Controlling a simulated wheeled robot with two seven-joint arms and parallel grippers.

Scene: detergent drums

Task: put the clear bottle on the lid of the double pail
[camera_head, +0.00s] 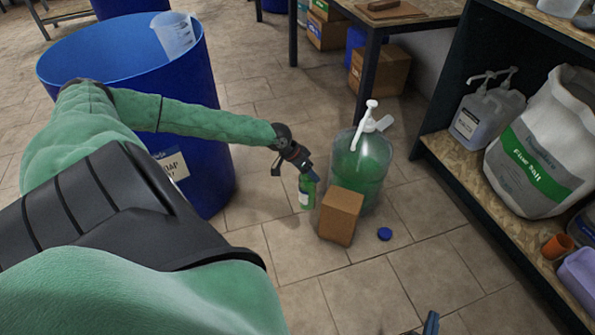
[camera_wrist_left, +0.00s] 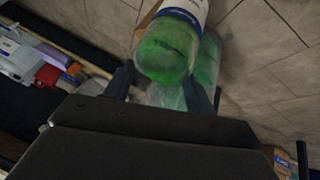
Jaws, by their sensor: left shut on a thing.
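My left gripper (camera_head: 306,176) is shut on a small clear bottle (camera_head: 307,194) with green contents and a white and blue label. The bottle hangs in front of the large pump jug, left of the cardboard box. In the left wrist view the bottle (camera_wrist_left: 166,58) sits between the two dark fingers of the gripper (camera_wrist_left: 160,90). I cannot pick out a double pail or its lid with certainty. Only a small dark tip of my right gripper (camera_head: 431,324) shows at the bottom edge; its opening is hidden.
A pump jug (camera_head: 372,168) of green liquid, a cardboard box (camera_head: 341,216) and a blue cap (camera_head: 384,234) are on the tiled floor. A blue drum (camera_head: 205,190) with a measuring jug (camera_head: 174,35) at its top stands left. A shelf (camera_head: 448,160) holds a salt sack (camera_head: 545,140).

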